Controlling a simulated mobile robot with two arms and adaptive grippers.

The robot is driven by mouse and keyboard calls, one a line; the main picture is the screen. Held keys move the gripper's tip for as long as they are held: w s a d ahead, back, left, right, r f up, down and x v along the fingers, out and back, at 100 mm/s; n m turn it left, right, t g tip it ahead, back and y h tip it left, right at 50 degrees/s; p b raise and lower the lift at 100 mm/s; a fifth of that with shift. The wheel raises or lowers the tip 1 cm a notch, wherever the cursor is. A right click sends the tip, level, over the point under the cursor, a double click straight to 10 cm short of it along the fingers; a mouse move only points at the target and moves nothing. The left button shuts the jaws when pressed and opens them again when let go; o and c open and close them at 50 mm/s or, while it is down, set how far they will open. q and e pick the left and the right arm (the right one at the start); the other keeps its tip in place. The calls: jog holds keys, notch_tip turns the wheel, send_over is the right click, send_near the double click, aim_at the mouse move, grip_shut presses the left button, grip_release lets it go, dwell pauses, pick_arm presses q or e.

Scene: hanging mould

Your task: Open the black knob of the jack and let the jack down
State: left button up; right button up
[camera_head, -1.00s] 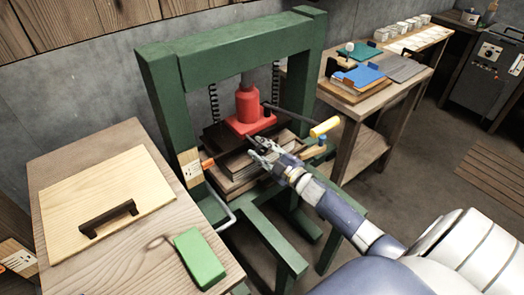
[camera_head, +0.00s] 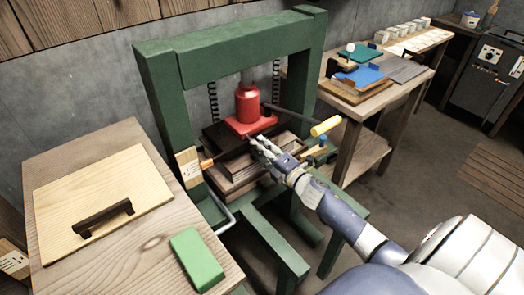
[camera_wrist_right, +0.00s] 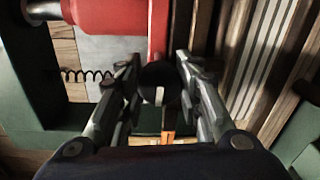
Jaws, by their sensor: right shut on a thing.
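The red jack (camera_head: 247,106) stands upright inside the green press frame, and its red body also fills the top left of the right wrist view (camera_wrist_right: 108,16). The round black knob (camera_wrist_right: 158,76) is at the foot of the jack, between the two fingers of my right gripper (camera_wrist_right: 158,88). The fingers touch it from both sides. In the head view my right gripper (camera_head: 258,143) reaches in from the right to the jack's base and hides the knob. My left gripper is not in view.
The green press frame (camera_head: 168,115) surrounds the jack. Wooden mould parts (camera_head: 235,170) lie below the jack. Tables stand left, with a green block (camera_head: 197,260), and right.

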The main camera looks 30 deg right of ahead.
jog(key=shift+s+a+f+n, duration=0.15)
jog(key=shift+f+n, duration=0.15)
jog(key=shift+f, duration=0.3)
jog(key=o, duration=1.1)
jog(key=shift+s, duration=0.1)
jog(key=s+d+r, duration=0.1)
jog(key=s, duration=1)
jog(key=shift+s+r, duration=0.25)
jog(key=shift+r, duration=0.05)
